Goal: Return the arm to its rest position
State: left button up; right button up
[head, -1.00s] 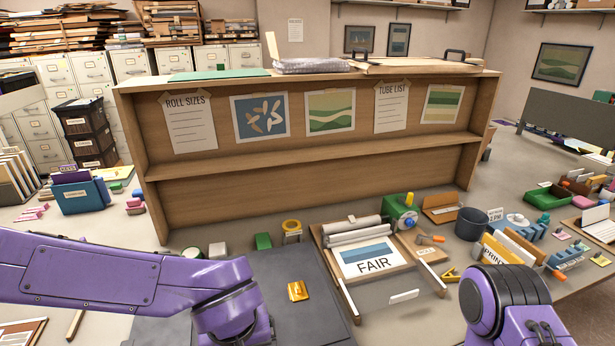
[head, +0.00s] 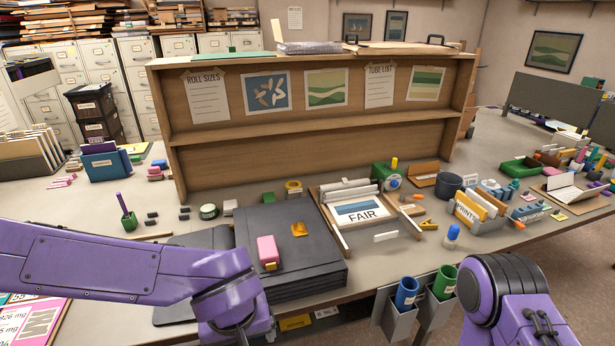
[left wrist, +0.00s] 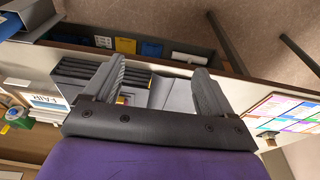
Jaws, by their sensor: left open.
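My left arm comes in from the left in the head view, a purple forearm ending at a dark wrist joint low in the picture; its fingers are out of that view. In the left wrist view my left gripper (left wrist: 155,85) is open and its two grey fingers are apart with nothing between them. It hangs over the front of the table, facing the black stack of folders (left wrist: 80,75). In the head view that stack (head: 300,240) has a pink block (head: 268,250) and an orange item (head: 299,229) on top. My right arm shows at bottom right; its gripper is out of view.
A wooden shelf (head: 300,136) stands at the back of the table. A FAIR print (head: 362,212) lies in a press at the centre. Blue (head: 406,292) and green (head: 444,281) tubes sit in holders at the front edge. A colourful sheet (left wrist: 285,115) lies near the left wrist.

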pick_arm(q)
jog(key=w+a+f+n+t+y+b, duration=0.1)
jog(key=w+a+f+n+t, duration=0.3)
jog(key=n, duration=0.3)
jog(key=s+a+f+n+y+b, duration=0.1)
jog(key=a+f+b, duration=0.15)
jog(key=f, duration=0.75)
jog(key=a+f+b, duration=0.2)
jog(key=a+f, duration=0.1)
jog(key=f, duration=0.7)
jog(key=s+a+f+m+g+b, duration=0.1)
jog(key=s+a+f+m+b, duration=0.1)
jog(key=s+a+f, duration=0.3)
jog(key=s+a+f+m+g+b, duration=0.2)
jog(key=s+a+f+b, duration=0.2)
jog(key=s+f, duration=1)
jog(key=shift+a+m+y+b, duration=0.3)
jog(key=shift+a+y+b, duration=0.05)
jog(key=shift+a+y, duration=0.1)
